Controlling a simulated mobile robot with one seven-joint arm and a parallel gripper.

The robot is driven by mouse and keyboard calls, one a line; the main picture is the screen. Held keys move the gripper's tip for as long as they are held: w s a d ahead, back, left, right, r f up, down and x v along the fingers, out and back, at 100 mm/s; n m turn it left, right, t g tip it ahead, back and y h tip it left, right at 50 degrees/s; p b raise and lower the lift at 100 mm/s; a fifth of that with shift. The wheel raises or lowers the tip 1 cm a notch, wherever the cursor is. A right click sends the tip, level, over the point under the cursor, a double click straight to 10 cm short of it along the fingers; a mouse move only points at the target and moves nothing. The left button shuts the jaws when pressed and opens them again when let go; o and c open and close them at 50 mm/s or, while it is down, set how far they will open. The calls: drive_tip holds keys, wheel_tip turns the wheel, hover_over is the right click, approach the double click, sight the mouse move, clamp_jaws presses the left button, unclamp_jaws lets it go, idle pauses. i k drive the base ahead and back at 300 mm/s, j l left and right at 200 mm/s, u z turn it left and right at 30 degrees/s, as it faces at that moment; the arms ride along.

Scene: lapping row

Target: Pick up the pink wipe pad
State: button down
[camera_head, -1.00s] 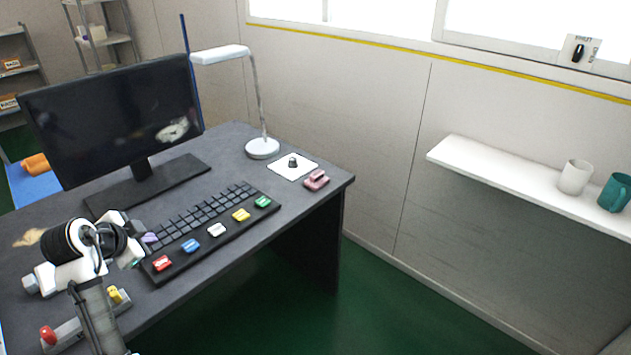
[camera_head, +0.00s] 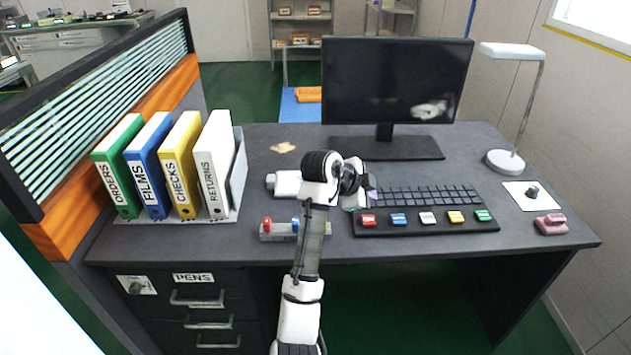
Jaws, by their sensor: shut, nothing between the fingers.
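The pink wipe pad (camera_head: 551,224) is a small pink block near the right front edge of the dark desk (camera_head: 420,244). It lies just in front of a white card. My gripper (camera_head: 366,196) is over the left end of the keyboard, well to the left of the pad and apart from it. It is shut and empty. My wrist partly hides the fingers.
The keyboard (camera_head: 427,208) with coloured blocks along its front lies between my gripper and the pad. A white card (camera_head: 517,196) with a dark knob, a lamp (camera_head: 506,162) and a monitor (camera_head: 396,90) stand behind. Binders (camera_head: 173,168) fill the left.

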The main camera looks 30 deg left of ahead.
sight(551, 223)
drive_tip(key=i+l, duration=0.8)
drive_tip(key=k+l+z, duration=0.05)
drive_tip(key=l, duration=0.1)
